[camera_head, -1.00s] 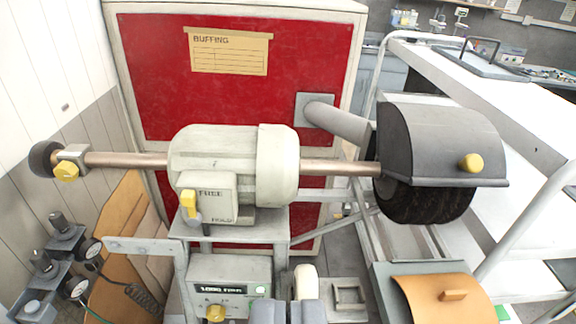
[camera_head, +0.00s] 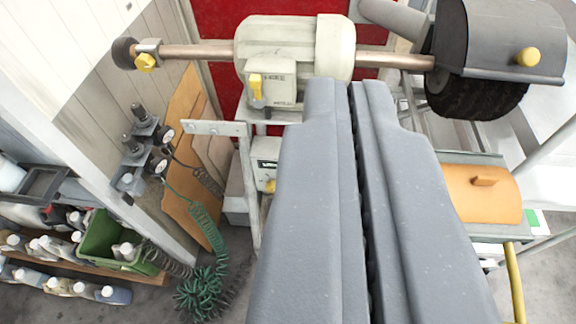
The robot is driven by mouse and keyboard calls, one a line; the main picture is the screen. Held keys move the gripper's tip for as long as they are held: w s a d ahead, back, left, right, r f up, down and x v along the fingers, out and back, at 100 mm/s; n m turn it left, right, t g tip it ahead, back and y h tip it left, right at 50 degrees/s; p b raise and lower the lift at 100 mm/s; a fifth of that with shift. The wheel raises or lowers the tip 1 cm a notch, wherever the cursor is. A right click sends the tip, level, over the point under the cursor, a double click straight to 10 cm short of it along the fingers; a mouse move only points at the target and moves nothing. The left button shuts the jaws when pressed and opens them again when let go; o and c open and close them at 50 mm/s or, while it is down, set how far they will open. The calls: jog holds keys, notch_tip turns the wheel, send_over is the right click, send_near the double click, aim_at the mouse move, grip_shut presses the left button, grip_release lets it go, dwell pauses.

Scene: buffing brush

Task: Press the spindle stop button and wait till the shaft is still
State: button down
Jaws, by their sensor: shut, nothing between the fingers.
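The buffing motor (camera_head: 280,38) is cream, with a copper-coloured shaft (camera_head: 196,52) out of both sides. A dark brush wheel (camera_head: 476,98) sits at the right end, under a grey hood (camera_head: 500,40). The picture does not show whether the shaft turns. Below the motor, only the left edge of the control box (camera_head: 264,152) and part of its yellow knob (camera_head: 269,186) show. My gripper (camera_head: 348,88) is shut and empty, large in front, its tips overlapping the motor's lower edge. It hides most of the control box; no stop button is visible.
A yellow-handled switch box (camera_head: 275,85) is on the motor. Gauges (camera_head: 160,165) and a green coiled hose (camera_head: 205,225) are at left, above bottles and a green bin (camera_head: 100,245). An orange flap (camera_head: 482,195) and a yellow rail (camera_head: 514,285) are at right.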

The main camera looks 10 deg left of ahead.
jog(key=shift+w, duration=0.1)
jog(key=w+f+m+b, duration=0.25)
jog(key=w+f, duration=0.25)
jog(key=f, duration=0.5)
jog(key=w+f+m+b, duration=0.25)
jog(key=w+f, duration=0.25)
jog(key=f, duration=0.5)
jog(key=w+f+m+b, duration=0.1)
jog(key=w+f+m, duration=0.35)
jog(key=f, duration=0.55)
notch_tip(320, 180, down, 28)
jog(key=a+m+g+b, duration=0.1)
jog(key=m+b, duration=0.4)
jog(key=m, duration=0.3)
jog(key=shift+w+a, duration=0.2)
jog(key=shift+a, duration=0.05)
jog(key=shift+w+m, duration=0.1)
jog(key=shift+m, duration=0.15)
